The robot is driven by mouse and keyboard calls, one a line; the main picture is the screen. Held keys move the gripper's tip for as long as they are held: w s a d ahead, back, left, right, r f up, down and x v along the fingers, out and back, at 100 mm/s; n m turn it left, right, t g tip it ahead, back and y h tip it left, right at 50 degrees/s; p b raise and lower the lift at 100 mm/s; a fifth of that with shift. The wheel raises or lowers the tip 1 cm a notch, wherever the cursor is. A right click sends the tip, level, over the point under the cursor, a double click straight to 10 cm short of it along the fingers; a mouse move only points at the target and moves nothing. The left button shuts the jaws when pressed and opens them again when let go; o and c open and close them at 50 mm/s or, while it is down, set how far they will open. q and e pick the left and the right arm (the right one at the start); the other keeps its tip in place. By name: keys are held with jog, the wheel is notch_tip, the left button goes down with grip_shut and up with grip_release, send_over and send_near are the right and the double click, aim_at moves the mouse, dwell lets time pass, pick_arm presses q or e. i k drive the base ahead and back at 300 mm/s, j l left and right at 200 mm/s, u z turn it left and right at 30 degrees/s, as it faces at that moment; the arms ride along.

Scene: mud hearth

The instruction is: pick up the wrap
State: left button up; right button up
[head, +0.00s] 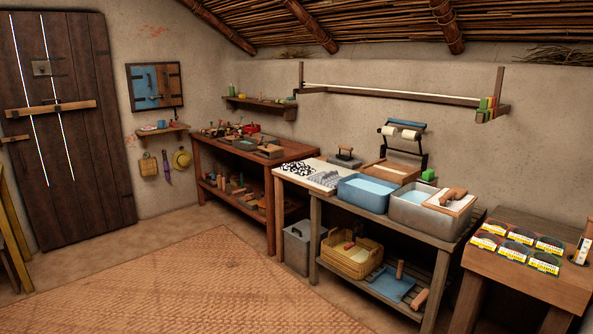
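I cannot tell for sure which thing is the wrap. A flat blue cloth-like piece (391,283) lies on the low slatted shelf of the wash bench, beside brown rolls (420,298). On the bench top, a white piece with black patterns (297,167) lies at the left end, with a grey patterned piece (325,180) next to it. Neither of my grippers is in view, and nothing is seen held.
A blue basin (366,193) and a grey basin (409,212) of water stand on the bench. A basket (350,256) sits below. A wooden side table (535,277) with several labelled dark discs stands at right. A woven mat (190,290) covers the clear floor.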

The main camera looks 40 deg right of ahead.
aim_at(299, 168)
jog(key=i+j, duration=0.1)
jog(key=i, duration=0.85)
jog(key=i+z, duration=0.35)
jog(key=i, duration=1.1)
jog(key=i+j+z, duration=0.1)
jog(key=i, duration=1.4)
jog(key=i+j+z, duration=0.1)
jog(key=i+z, duration=0.25)
jog(key=i, duration=0.2)
jog(key=i+j+z, duration=0.35)
jog(key=i, duration=0.2)
jog(key=i+j+z, duration=0.1)
jog(key=i+z, duration=0.25)
jog(key=i+j+z, duration=0.2)
jog(key=z, duration=0.15)
jog(key=i+j+z, duration=0.45)
jog(key=i, duration=0.35)
